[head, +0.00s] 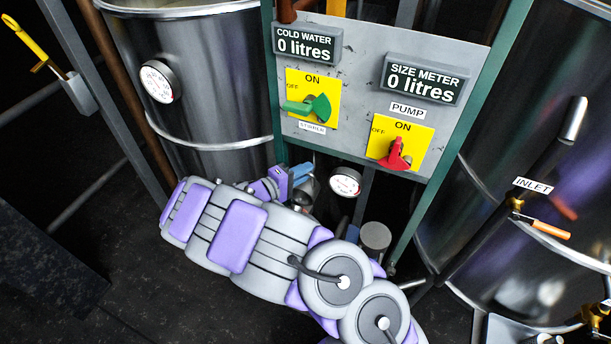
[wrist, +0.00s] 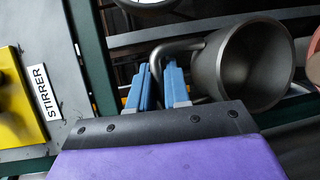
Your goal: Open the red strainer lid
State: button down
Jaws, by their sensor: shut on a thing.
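My gripper (wrist: 160,88) has two blue fingers closed around the bent handle (wrist: 168,48) of a dark grey metal cup-shaped piece (wrist: 250,65) in the wrist view. The piece's open, hollow end faces right toward the camera. A pinkish-red rounded edge (wrist: 314,45) shows at the far right of the wrist view; I cannot tell whether it is the red strainer lid. In the head view my gripper (head: 297,176) is low in front of the panel, left of a round gauge. No clear red lid shows there.
The control panel (head: 364,60) carries a green stirrer switch (head: 312,107) and a red pump switch (head: 396,155). Steel tanks stand left (head: 205,85) and right (head: 545,190). A round gauge (head: 345,182) and a grey cylinder (head: 375,238) sit below the panel. Green posts flank it.

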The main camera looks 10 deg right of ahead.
jog(key=shift+s+a+f, duration=0.1)
jog(key=shift+s+a, duration=0.4)
jog(key=shift+s, duration=0.35)
jog(key=c, duration=1.3)
grip_release()
jog(key=shift+w, duration=0.15)
jog(key=shift+o, duration=0.7)
jog(key=p+v, duration=0.2)
jog(key=v, duration=1.5)
jog(key=shift+a+f, duration=0.25)
jog(key=shift+a, duration=0.05)
